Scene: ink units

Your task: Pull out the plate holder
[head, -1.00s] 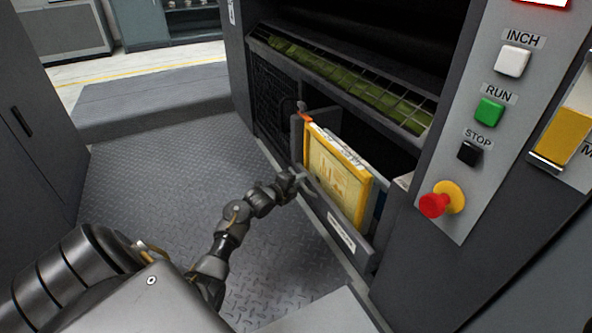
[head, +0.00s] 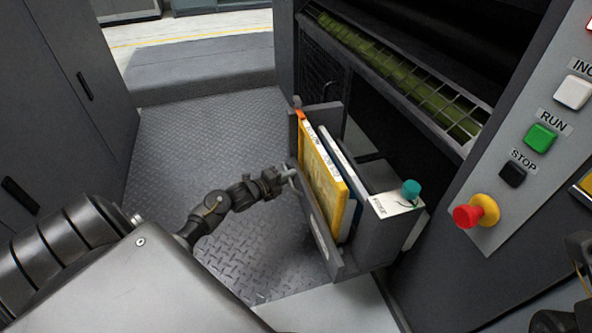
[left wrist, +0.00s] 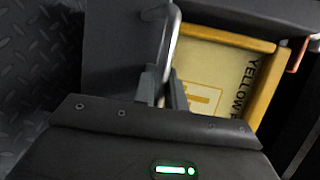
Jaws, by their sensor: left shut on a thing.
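The plate holder (head: 361,243) is a dark grey pull-out rack, standing out from an opening low in the grey machine. It holds a yellow-framed plate (head: 323,180) and a blue-edged plate beside it, both upright. My left gripper (head: 286,178) is shut on the metal handle at the holder's front panel. In the left wrist view the fingers (left wrist: 164,88) close around the lower end of the bar handle (left wrist: 171,40), with the yellow plate (left wrist: 215,75) behind. My right gripper does not show; only a dark arm part is at the right edge.
A white-topped part with a teal cap (head: 411,189) sits at the holder's right end. The control panel with a red stop knob (head: 474,213) is close on the right. Patterned metal floor (head: 215,135) lies clear to the left. A grey cabinet (head: 80,80) stands farther left.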

